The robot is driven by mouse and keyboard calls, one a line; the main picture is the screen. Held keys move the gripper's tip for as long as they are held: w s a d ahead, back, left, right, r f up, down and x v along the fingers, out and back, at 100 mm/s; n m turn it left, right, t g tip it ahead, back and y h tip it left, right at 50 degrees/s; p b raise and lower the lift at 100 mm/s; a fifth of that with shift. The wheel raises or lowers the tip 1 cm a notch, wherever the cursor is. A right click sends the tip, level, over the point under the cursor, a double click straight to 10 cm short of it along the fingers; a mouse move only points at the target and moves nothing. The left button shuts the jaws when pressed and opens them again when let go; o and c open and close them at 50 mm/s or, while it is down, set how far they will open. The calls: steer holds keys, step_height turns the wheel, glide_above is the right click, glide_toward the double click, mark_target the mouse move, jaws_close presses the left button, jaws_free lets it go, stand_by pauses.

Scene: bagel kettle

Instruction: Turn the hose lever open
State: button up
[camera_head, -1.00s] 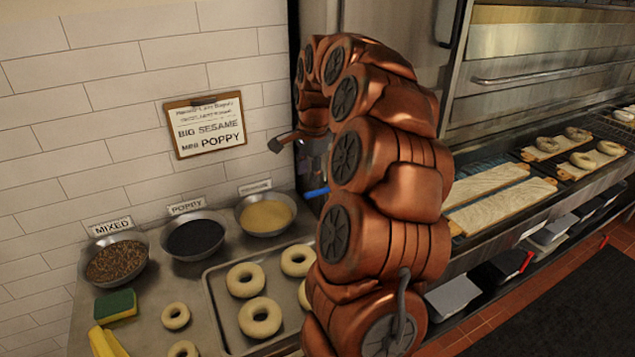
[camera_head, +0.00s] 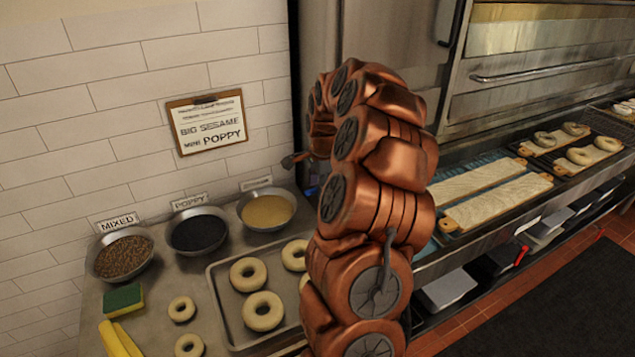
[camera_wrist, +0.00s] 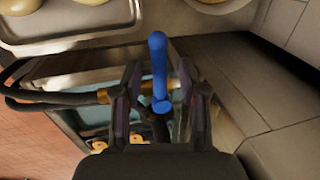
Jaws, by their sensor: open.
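The blue hose lever (camera_wrist: 159,65) stands upright in the picture in the wrist view, between the two dark fingers of my gripper (camera_wrist: 160,78). The fingers are open, one on each side of it, with visible gaps. Brass fittings (camera_wrist: 106,95) show beside the lever, and a black hose (camera_wrist: 60,104) runs from them to the left. In the head view my copper arm hides the gripper and most of the lever area; a small blue patch (camera_head: 312,191) shows left of the arm.
A metal tray of bagels (camera_head: 222,300) lies on the counter left of my arm. Bowls of poppy (camera_head: 199,234), mixed and sesame toppings stand by the tiled wall. Wooden boards (camera_head: 500,202) lie on the right. In the wrist view, a tray edge (camera_wrist: 75,40) lies upper left.

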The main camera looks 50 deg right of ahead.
steer(key=shift+c, duration=0.2)
jaws_close()
stand_by(0.6)
